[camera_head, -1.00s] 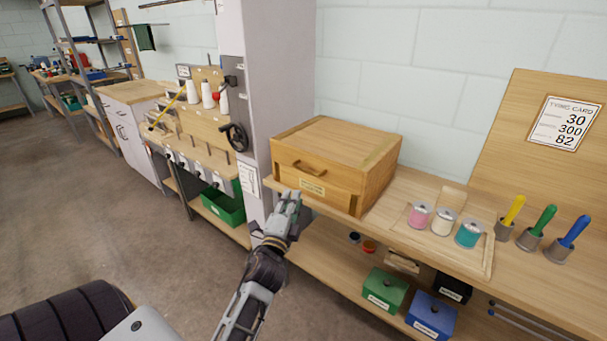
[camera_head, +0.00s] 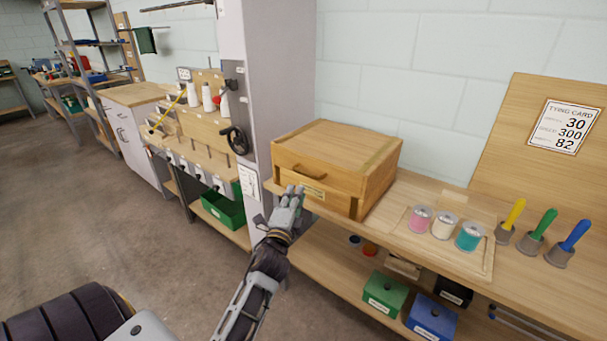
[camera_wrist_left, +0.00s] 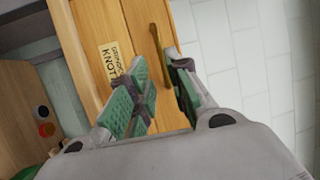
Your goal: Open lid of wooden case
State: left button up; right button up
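The wooden case (camera_head: 338,165) stands shut on the wooden bench, against the wall. Its front bears a handle (camera_head: 308,171) and a small label (camera_head: 313,192). My left gripper (camera_head: 296,194) is just in front of the case's front face, below the handle. In the left wrist view the gripper (camera_wrist_left: 165,88) is open, with green-padded fingers apart and nothing clearly between them. The handle (camera_wrist_left: 155,42) and the label (camera_wrist_left: 112,62) show beyond its fingertips. I cannot tell whether a finger touches the case. My right gripper is not in view.
Right of the case, a tray (camera_head: 486,270) holds several spools (camera_head: 443,225). Coloured-handled tools (camera_head: 537,228) stand further right. Green (camera_head: 384,292) and blue (camera_head: 432,318) boxes sit on the shelf below. A grey column (camera_head: 262,90) rises close left of the case.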

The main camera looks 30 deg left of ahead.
aim_at(304, 174)
pick_arm(q)
jog(key=shift+x, duration=5.2)
grip_shut()
